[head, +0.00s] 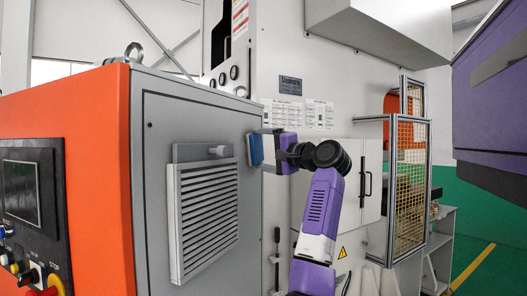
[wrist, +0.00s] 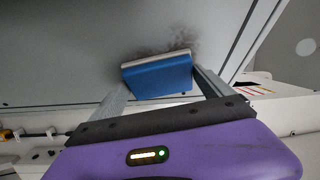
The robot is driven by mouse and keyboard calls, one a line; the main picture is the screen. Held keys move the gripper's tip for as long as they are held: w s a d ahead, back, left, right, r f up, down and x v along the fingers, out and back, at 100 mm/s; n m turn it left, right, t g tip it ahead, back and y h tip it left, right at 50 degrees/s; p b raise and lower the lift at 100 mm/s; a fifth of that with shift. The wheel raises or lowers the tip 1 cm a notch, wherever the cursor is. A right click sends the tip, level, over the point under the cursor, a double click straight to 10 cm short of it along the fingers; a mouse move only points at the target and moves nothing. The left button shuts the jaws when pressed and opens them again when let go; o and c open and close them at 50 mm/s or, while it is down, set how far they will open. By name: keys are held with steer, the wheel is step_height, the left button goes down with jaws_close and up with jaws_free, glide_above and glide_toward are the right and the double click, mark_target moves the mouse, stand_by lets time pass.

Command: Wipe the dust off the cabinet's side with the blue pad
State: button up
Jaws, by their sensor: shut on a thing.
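The blue pad (wrist: 158,77) is held between my gripper's (wrist: 160,85) two grey fingers in the wrist view. Its pale far edge is at or very close to the grey panel, and I cannot tell whether it touches. Dark dust (wrist: 178,42) lies on the panel just beyond the pad, partly hidden by it. In the head view my gripper (head: 266,150) holds the pad (head: 255,149) by the right edge of the cabinet's grey side (head: 190,115), above and right of the louvred vent. The dust is not clear in the head view.
The louvred vent (head: 205,215) stands out from the cabinet's side, with a small latch near its top. The orange cabinet front (head: 95,150) carries a screen and buttons. A mesh guard (head: 410,185) stands to the right of my arm.

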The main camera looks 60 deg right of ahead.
mark_target(247, 148)
steer(key=shift+s+a, duration=0.1)
steer(key=shift+a, duration=1.9)
steer(key=shift+a, duration=1.75)
steer(key=shift+r+p, duration=0.4)
steer(key=shift+r, duration=0.65)
steer(key=shift+d, duration=4.05)
steer(key=shift+w+d+f, duration=0.1)
steer(key=shift+w+d, duration=0.05)
steer(key=shift+d, duration=0.65)
steer(key=shift+w+d, duration=0.1)
steer(key=shift+d, duration=0.7)
steer(key=s, duration=0.6)
steer(key=shift+b, duration=0.35)
steer(key=shift+s+d, duration=0.1)
